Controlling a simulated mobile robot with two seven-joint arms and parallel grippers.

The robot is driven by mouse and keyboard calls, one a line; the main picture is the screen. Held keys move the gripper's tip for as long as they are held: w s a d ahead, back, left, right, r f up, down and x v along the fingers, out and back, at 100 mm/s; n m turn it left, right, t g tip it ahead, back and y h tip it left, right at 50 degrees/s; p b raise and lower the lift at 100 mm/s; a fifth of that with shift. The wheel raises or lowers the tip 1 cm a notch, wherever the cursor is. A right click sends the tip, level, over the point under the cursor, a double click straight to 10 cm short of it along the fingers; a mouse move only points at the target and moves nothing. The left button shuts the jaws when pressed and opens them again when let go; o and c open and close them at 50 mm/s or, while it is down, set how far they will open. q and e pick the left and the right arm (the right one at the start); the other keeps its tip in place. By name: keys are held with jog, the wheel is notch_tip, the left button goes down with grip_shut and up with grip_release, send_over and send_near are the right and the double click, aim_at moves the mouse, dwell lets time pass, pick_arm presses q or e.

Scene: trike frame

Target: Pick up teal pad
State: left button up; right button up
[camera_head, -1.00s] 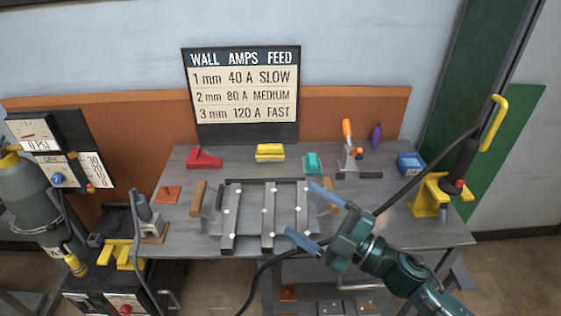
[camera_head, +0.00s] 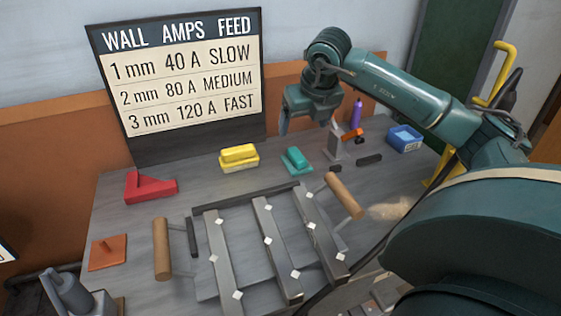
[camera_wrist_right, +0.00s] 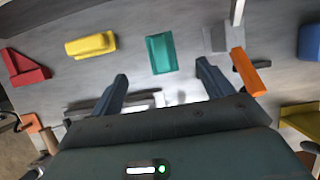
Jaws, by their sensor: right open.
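The teal pad (camera_head: 297,160) lies on the grey table, right of the yellow pad in the head view. In the right wrist view the teal pad (camera_wrist_right: 161,53) shows whole, beyond the fingertips and roughly centred between them. My right gripper (camera_head: 308,118) hangs above the table behind and slightly right of the teal pad, fingers pointing down. In the right wrist view my right gripper (camera_wrist_right: 162,75) is open, with nothing between its fingers. My left gripper is out of view.
A yellow pad (camera_head: 239,158) and a red angled block (camera_head: 150,187) are to the left. A blue box (camera_head: 404,138), a purple bottle (camera_head: 356,112) and an orange-topped tool (camera_head: 345,142) are to the right. A metal frame with wooden handles (camera_head: 268,235) fills the front.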

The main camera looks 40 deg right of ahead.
send_over(295, 151)
jog(key=s, duration=0.2)
jog(key=f, duration=0.6)
jog(key=shift+s+a+b, duration=0.15)
jog(key=shift+a+b, duration=0.15)
jog(key=shift+b+x, duration=0.35)
jog(key=shift+x, duration=2.6)
jog(key=shift+c, duration=0.2)
jog(key=c, duration=1)
notch_tip(295, 151, up, 10)
jog(key=shift+r+p, duration=0.1)
jog(key=shift+p, duration=0.65)
jog(key=shift+c, duration=0.2)
jog(key=o, duration=0.5)
jog(key=c, duration=0.4)
